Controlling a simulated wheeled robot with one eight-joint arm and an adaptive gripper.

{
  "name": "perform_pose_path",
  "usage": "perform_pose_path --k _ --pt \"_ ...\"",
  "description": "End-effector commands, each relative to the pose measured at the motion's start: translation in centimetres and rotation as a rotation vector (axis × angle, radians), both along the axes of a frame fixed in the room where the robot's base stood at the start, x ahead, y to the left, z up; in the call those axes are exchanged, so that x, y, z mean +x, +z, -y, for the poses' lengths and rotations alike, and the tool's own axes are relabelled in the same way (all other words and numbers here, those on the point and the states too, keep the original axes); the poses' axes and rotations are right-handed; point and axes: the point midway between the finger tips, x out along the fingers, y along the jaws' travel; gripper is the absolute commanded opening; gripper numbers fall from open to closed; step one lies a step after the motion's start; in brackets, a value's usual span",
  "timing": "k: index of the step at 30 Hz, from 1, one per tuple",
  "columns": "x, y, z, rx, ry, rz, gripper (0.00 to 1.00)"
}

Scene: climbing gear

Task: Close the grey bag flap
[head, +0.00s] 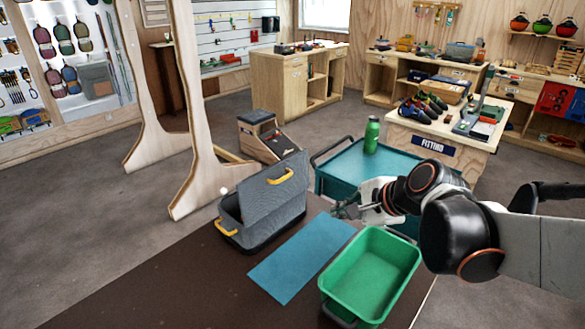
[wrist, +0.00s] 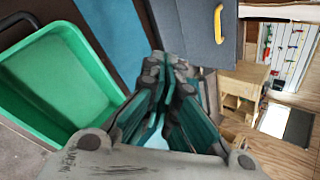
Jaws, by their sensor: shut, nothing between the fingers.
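The grey bag (head: 262,213) stands on the brown table in the head view. Another yellow handle is on the bag's left end. My gripper (head: 340,208) is to the right of the bag, apart from the flap, above the table near the green tray. Its fingers are shut and empty. In the wrist view the shut fingers (wrist: 172,85) fill the middle, and part of the grey flap (wrist: 195,30) with its yellow handle shows at the top. The bag's inside is mostly hidden.
A blue mat (head: 302,258) lies beside the bag. An empty green tray (head: 370,275) stands right of the mat, below my arm. A teal cart (head: 345,170) with a green bottle (head: 371,135) is behind. A wooden frame (head: 200,120) stands behind the bag at left.

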Motion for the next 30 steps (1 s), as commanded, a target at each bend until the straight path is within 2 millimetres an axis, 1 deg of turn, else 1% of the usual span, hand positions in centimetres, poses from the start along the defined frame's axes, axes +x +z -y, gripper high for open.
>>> perform_pose_path --k 1,6,9,13,18,22,26,30 --pt "1.6 -0.2 -0.1 0.103 -0.066 -0.034 0.0" --pt "5.9 -1.2 -0.4 0.463 -0.277 -0.168 0.0" --pt "7.8 -1.7 -0.5 0.642 -0.371 -0.244 0.0" --pt "9.4 -2.3 -0.4 0.81 -0.455 -0.324 0.0" --pt "10.3 -2.7 -0.4 0.911 -0.501 -0.375 0.0" --pt "11.0 -3.2 -1.0 0.925 -0.506 -0.384 0.0" --pt "12.2 -4.2 -2.2 0.921 -0.504 -0.383 0.0" --pt "14.0 -5.5 -3.9 0.921 -0.504 -0.383 0.0"
